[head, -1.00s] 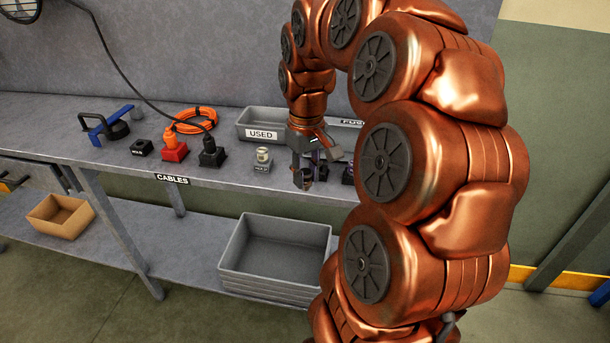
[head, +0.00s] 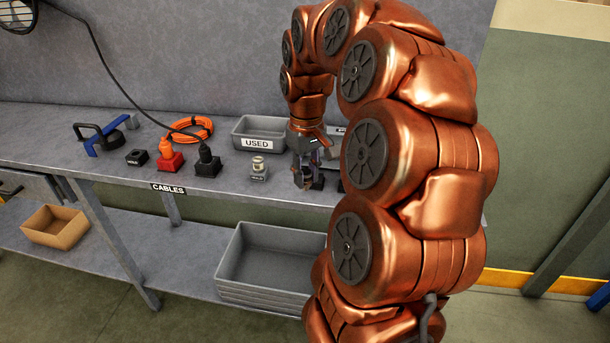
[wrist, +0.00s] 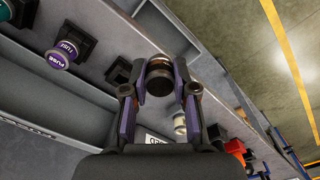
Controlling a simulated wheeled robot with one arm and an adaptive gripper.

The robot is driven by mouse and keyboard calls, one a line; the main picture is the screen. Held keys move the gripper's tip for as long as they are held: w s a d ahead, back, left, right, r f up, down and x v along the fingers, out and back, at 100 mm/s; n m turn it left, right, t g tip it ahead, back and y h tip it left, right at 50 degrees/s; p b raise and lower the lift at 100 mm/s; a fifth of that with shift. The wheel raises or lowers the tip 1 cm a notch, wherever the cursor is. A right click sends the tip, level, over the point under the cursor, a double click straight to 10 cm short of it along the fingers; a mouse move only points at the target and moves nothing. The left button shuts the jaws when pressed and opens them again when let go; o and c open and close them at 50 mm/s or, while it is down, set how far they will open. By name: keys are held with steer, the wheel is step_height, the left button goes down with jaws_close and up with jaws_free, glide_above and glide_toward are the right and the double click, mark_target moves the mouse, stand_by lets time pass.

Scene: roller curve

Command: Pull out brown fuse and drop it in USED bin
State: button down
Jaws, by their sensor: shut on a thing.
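My gripper (wrist: 160,88) is shut on a dark cylindrical fuse (wrist: 159,70) with a brownish band. Dark fingers with purple sides flank it in the wrist view. In the head view my gripper (head: 306,180) is over the front of the bench, to the right of the white fuse, and largely hides the held fuse. A dark square socket (wrist: 119,72) lies beside the held fuse in the wrist view. The grey USED bin (head: 262,126) stands behind and to the left of my gripper. Its white label (head: 257,143) faces front.
A white fuse (head: 259,165) on a grey base, black and red connectors, and an orange cable coil (head: 189,128) lie left on the bench. A purple-capped fuse (wrist: 63,56) is at the left of the wrist view. A grey crate (head: 270,265) sits on the lower shelf.

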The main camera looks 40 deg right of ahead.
steer(key=w+d+p, duration=0.1)
steer(key=w+d, duration=0.3)
steer(key=d, duration=0.3)
stand_by(1.9)
steer(key=shift+w, duration=0.1)
steer(key=shift+d, duration=0.1)
